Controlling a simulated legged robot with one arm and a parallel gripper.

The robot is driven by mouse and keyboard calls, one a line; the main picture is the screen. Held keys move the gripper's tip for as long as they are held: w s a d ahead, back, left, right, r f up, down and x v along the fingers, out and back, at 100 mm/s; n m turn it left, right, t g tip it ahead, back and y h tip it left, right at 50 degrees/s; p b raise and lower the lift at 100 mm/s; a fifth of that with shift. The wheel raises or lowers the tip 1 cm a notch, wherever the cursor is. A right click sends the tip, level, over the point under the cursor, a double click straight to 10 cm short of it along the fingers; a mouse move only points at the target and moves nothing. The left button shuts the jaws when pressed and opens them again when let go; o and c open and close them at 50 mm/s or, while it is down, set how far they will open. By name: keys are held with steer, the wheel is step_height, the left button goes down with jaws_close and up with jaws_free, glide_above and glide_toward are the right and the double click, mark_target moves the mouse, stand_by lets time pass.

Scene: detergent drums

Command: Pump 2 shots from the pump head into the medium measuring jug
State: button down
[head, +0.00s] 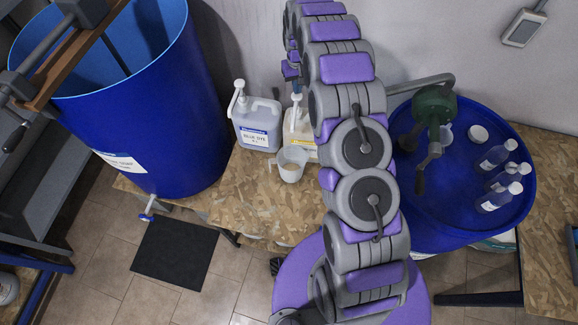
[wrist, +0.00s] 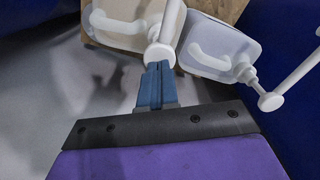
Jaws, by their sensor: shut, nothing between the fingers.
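A clear measuring jug (head: 290,165) with a handle stands on the wood-chip bench in front of a cream pump bottle (head: 301,145). I cannot read its size marking. The cream bottle's white pump head (head: 296,98) is upright, and my arm partly covers the bottle. In the wrist view the pump head (wrist: 159,55) lies straight beyond my fingertips, with the cream bottle (wrist: 120,20) behind it. My gripper (wrist: 156,68) is shut and empty, its blue fingers at or just above the pump head; contact is unclear. It also shows above the bottle in the head view (head: 290,71).
A big blue drum (head: 150,150) stands further left. A lower blue drum (head: 440,235) at right carries a green hand pump (head: 434,105) and several small bottles. The bench front is clear.

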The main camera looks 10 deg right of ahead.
mark_target(297, 96)
steer(key=shift+f, duration=0.1)
steer(key=shift+f+b, duration=0.45)
steer(key=shift+f, duration=2.2)
steer(key=shift+r, duration=0.15)
steer(key=shift+r+p, duration=0.4)
steer(key=shift+r, duration=2.25)
steer(key=shift+r+p, duration=0.5)
steer(key=shift+r, duration=2.5)
